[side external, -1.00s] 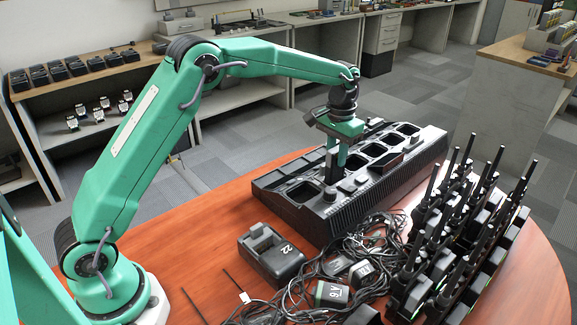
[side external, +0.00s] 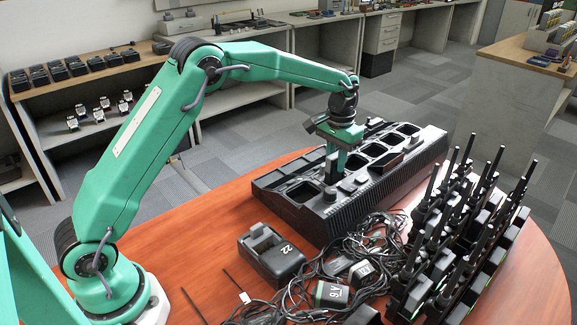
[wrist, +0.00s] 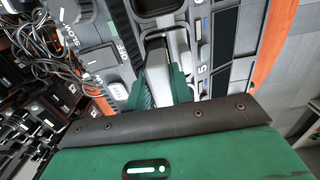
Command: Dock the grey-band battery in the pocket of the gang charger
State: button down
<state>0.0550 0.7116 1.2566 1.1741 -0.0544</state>
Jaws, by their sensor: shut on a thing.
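The gang charger (side external: 395,185) is a long black unit with a row of pockets, lying across the far part of the table. My gripper (side external: 333,168) points down over its near-left half. It is shut on the battery (wrist: 158,68), whose pale grey face shows between the green fingers in the wrist view. In the side view the battery is a small dark shape, mostly hidden by the fingers. Its lower end is at a pocket of the charger. How deep it sits I cannot tell. The pocket is mostly hidden by the battery and fingers.
A single charger marked 22 (side external: 272,253) stands in front of the gang charger. Tangled black cables (side external: 375,245) and a small block with green marking (side external: 331,294) lie beside it. Radios with upright antennas (side external: 460,235) crowd the right. The table's left part is clear.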

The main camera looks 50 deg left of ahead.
jog(key=shift+f, duration=0.5)
jog(key=c, duration=1.2)
grip_release()
jog(key=shift+o, duration=0.2)
jog(key=shift+d+r, duration=0.1)
jog(key=shift+r, duration=3.85)
